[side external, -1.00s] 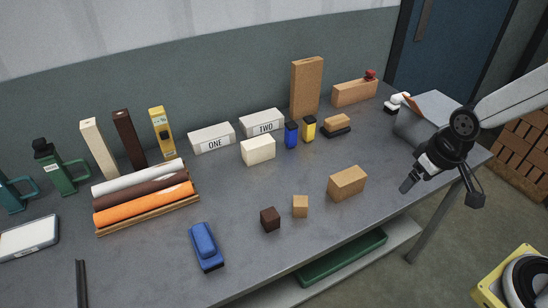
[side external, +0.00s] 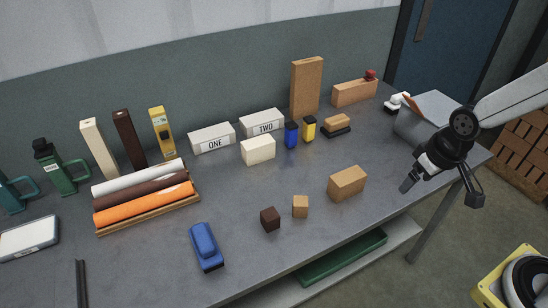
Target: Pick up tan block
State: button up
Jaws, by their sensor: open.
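Two tan blocks rest on the grey table (side external: 350,220). The larger tan block (side external: 346,183) is a rectangular brick lying right of centre. The smaller tan block (side external: 300,207) is a cube to its left, closer to the front edge. A dark brown cube (side external: 270,219) sits just left of the small tan cube, with a gap between them. My gripper (side external: 406,185) is open and empty, pointing down near the table's right front edge. It is to the right of the larger tan block and apart from it.
A cream block (side external: 258,151), a blue block (side external: 291,135) and a yellow block (side external: 309,128) stand further back. A blue tool (side external: 206,246) lies at front left, near several coloured rolls (side external: 145,204). The tabletop between the large tan block and my gripper is clear.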

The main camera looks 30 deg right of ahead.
dwell(0.4)
jog(key=shift+o, duration=0.5)
jog(key=shift+w, duration=0.1)
jog(key=n+y, duration=0.4)
jog(key=n, duration=0.8)
send_over(303, 201)
jog(key=s+d, duration=0.1)
jog(key=d, duration=0.1)
notch_tip(303, 201, down, 13)
jog(key=shift+a+f, duration=0.1)
jog(key=shift+f, duration=0.05)
jog(key=shift+f, duration=0.1)
